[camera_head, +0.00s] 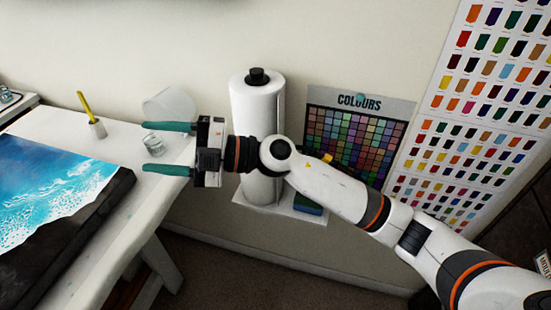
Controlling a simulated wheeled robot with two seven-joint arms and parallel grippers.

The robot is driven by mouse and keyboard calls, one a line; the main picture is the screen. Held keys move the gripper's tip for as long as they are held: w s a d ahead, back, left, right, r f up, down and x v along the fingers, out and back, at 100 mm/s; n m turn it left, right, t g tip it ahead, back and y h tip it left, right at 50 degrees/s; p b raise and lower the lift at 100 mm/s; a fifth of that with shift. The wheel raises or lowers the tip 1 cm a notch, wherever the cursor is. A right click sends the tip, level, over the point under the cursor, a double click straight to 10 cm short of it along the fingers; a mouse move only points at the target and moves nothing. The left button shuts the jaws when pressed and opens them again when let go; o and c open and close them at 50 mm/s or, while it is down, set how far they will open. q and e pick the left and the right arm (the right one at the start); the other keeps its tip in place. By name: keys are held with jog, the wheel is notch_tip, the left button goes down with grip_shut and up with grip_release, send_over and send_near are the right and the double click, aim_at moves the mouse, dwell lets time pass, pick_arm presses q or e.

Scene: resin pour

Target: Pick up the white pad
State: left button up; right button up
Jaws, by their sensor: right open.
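A pale white, rounded flat piece (170,102) stands at the wall end of the white table, behind the upper finger of my right gripper. It may be the white pad, but I cannot tell for sure. Its lower part is hidden by the finger. My right gripper (147,147) comes in from the right with its two teal fingers pointing left over the table's right end. It is open, with nothing seen held. A small clear glass (153,143) shows between the fingers; I cannot tell the depth between them. My left gripper is not in view.
The white table (125,140) bears a blue-and-white resin picture (55,185) on a dark board and a cup (97,128) with a yellow stick. A white paper roll (257,100) stands behind my right arm. Colour charts (360,130) are at the wall.

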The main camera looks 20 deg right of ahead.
jog(key=w+d+f+n+g+h, duration=0.35)
jog(key=d+f+h, duration=0.3)
jog(key=h, duration=0.35)
jog(key=w+d+r+m+t+h, duration=0.1)
jog(key=w+d+m+h, duration=0.15)
jog(key=d+h, duration=0.4)
jog(key=w+d+r+m+t+h, duration=0.1)
jog(key=w+d+h, duration=0.2)
jog(key=d, duration=0.7)
jog(key=f, duration=0.2)
jog(key=f+p, duration=0.1)
jog(key=f, duration=0.1)
jog(key=w+f+p, duration=0.1)
jog(key=f, duration=0.1)
jog(key=shift+d+f, duration=0.1)
jog(key=shift+f, duration=0.05)
jog(key=f, duration=0.1)
jog(key=f+p, duration=0.1)
jog(key=f, duration=0.1)
jog(key=f+p, duration=0.1)
jog(key=shift+w+f, duration=0.25)
jog(key=shift+f, duration=0.1)
jog(key=shift+w+f, duration=0.1)
jog(key=shift+f, duration=0.35)
jog(key=c, duration=1.2)
